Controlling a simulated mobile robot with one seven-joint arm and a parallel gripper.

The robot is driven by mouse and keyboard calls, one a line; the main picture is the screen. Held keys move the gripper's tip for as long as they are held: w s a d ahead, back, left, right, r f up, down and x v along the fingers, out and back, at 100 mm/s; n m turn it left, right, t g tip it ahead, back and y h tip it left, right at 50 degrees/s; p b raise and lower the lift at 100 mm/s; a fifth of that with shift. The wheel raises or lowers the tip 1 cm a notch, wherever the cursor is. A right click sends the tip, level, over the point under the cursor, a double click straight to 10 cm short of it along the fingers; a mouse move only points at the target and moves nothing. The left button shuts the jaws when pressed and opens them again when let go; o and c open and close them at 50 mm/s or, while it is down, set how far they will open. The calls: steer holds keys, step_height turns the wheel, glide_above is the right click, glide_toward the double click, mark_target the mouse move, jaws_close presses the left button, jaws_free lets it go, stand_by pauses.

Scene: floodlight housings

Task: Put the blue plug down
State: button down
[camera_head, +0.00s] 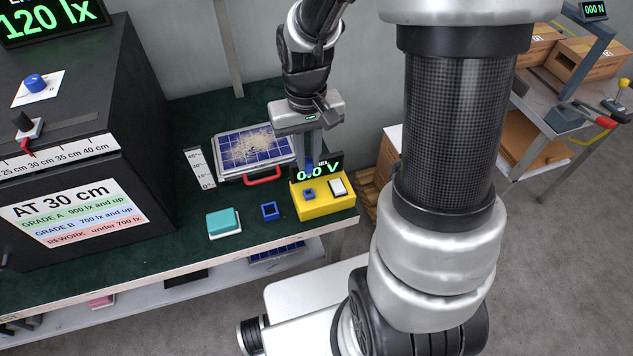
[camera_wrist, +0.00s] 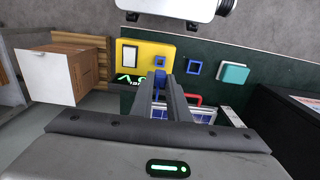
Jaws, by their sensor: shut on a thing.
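My gripper (camera_head: 309,162) points down over the back of the green bench, just behind the yellow meter box (camera_head: 323,204). It is shut on the blue plug (camera_wrist: 160,77), which shows between the fingertips in the wrist view. A blue square frame (camera_head: 269,211) lies flat on the bench, left of the meter box, and looks empty.
A solar panel (camera_head: 250,148) with a red handle (camera_head: 262,175) lies behind, beside an angle scale (camera_head: 199,169). A teal pad (camera_head: 224,221) sits left of the blue frame. A large black box (camera_head: 100,110) stands at left. Bare green bench lies around the frame.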

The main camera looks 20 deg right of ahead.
mark_target(308, 175)
step_height(308, 175, down, 8)
steer(key=shift+f+b, duration=0.1)
steer(key=shift+b, duration=0.45)
steer(key=shift+f, duration=0.1)
steer(key=c, duration=1.7)
jaws_free()
